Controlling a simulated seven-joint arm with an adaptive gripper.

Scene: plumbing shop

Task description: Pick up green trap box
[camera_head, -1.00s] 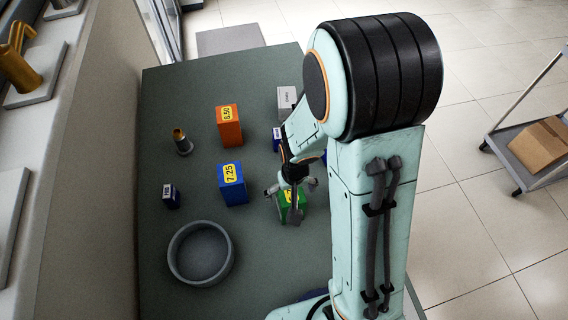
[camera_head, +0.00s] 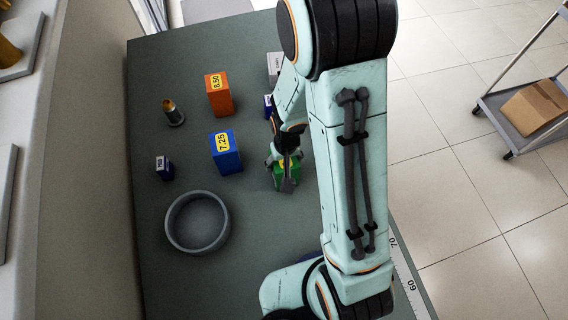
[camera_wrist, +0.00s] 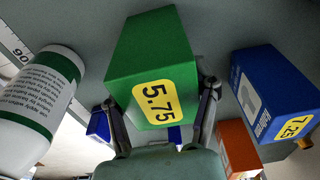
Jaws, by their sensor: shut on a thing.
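The green trap box (camera_head: 289,180) is at the middle of the green-grey table, partly hidden behind my gripper (camera_head: 285,168) in the head view. In the wrist view the green trap box (camera_wrist: 155,52) fills the upper middle and shows a yellow 5.75 label. My gripper's fingers (camera_wrist: 163,112) lie along its left and right sides and are shut on it. I cannot tell whether the box is touching the table.
A blue 7.25 box (camera_head: 226,153) stands left of the gripper, with an orange 8.50 box (camera_head: 218,95) behind it. A white-green bottle (camera_wrist: 42,100) is close in the wrist view.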

